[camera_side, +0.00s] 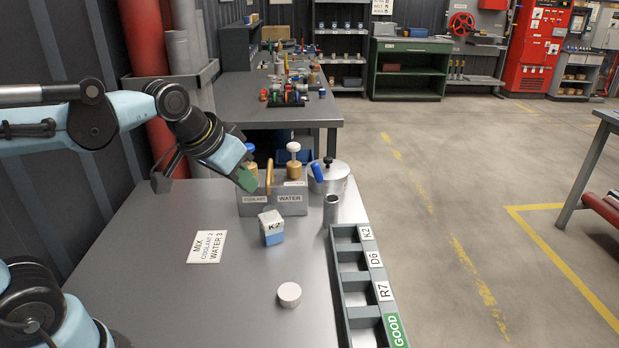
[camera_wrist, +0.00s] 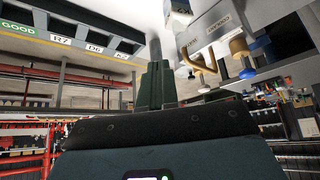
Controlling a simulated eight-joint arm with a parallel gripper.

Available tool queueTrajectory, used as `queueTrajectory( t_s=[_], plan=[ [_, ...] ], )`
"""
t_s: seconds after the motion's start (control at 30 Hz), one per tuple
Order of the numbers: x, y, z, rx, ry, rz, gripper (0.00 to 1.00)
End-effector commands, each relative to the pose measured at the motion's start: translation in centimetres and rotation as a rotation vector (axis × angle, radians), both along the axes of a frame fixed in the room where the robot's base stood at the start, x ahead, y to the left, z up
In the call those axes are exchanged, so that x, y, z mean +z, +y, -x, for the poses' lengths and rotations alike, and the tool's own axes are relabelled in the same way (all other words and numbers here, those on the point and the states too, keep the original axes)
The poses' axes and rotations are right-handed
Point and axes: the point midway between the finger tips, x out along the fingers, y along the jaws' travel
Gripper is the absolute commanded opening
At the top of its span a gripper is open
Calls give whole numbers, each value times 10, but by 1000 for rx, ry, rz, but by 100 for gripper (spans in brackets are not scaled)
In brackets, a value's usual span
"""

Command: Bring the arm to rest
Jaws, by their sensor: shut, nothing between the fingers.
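My arm reaches in from the left in the side view. My gripper (camera_side: 247,181) has green fingertips, is shut and empty, and hangs in the air over the back of the grey table (camera_side: 165,285), by the left end of the grey COOLANT and WATER box (camera_side: 290,206). In the wrist view my gripper (camera_wrist: 157,84) shows its green fingers together with nothing between them. A white-and-blue container labelled K2 (camera_side: 271,226) stands on the table in front of the box, apart from my gripper.
A labelled rack (camera_side: 349,284) runs along the table's right edge. A MIX card (camera_side: 207,247) and a white round piece (camera_side: 289,293) lie on the table. Its front left is clear.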

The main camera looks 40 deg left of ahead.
Motion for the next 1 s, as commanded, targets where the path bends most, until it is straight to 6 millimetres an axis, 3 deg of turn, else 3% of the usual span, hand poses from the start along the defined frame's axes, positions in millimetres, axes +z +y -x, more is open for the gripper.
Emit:
queueTrajectory(
  t_s=[0.1,0.3,1.0],
  plan=[
    [-25,-7,26,-24,-20,-1,0],
    [-47,-12,45,-44,-37,-3,0],
    [-49,-12,47,-46,-39,-3,0]
  ],
)
